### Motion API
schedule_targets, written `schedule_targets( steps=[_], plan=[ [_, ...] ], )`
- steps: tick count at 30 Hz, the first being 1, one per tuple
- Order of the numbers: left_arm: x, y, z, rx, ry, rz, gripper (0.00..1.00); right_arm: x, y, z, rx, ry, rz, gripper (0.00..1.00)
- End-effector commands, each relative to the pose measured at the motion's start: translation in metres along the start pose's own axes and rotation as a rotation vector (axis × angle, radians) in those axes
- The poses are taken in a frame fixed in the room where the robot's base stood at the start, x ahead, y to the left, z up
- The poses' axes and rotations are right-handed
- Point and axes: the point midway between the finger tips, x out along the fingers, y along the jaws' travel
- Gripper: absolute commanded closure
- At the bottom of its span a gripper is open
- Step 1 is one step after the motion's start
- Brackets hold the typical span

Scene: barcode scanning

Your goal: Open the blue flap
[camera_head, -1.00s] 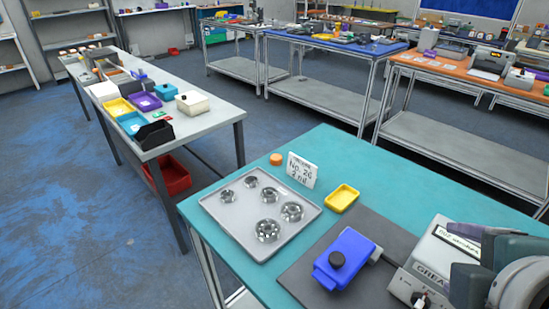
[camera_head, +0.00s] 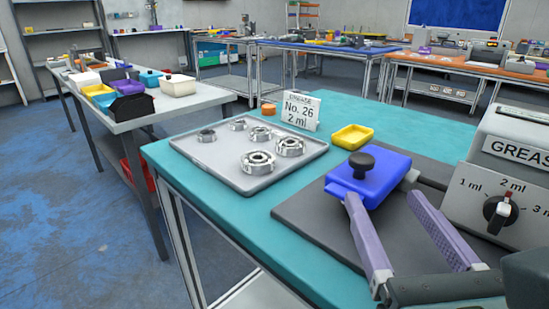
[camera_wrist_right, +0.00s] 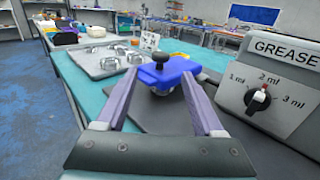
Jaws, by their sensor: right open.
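The blue flap (camera_head: 368,177) with a black knob (camera_head: 361,163) on top lies level over the dark mat, in front of the grease machine (camera_head: 510,165). It looks closed. My right gripper (camera_head: 382,203) is open, its two purple fingers reaching toward the flap from the front right. In the right wrist view the flap (camera_wrist_right: 166,73) and its knob (camera_wrist_right: 161,57) show beyond and between the fingertips (camera_wrist_right: 163,75). I cannot tell whether a finger touches it. My left gripper is not in view.
A grey tray with several bearings (camera_head: 250,150) stands left of the flap. The machine's dial (camera_head: 499,210) is at right.

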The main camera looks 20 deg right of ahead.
Motion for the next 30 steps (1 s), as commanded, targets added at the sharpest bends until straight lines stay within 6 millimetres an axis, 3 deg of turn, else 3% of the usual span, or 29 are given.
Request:
schedule_targets(
  steps=[6, 13, 25, 30],
  plan=[
    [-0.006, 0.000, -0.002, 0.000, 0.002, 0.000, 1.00, 0.043, -0.001, 0.004, 0.003, -0.005, -0.003, 0.31],
    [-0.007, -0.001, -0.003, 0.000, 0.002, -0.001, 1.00, 0.077, -0.001, 0.002, 0.003, -0.001, -0.003, 0.31],
    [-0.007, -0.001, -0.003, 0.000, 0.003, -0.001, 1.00, 0.086, -0.001, 0.001, 0.005, 0.001, -0.003, 0.32],
    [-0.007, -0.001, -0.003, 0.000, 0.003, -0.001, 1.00, 0.086, -0.001, 0.001, 0.005, 0.001, -0.003, 0.51]
  ],
)
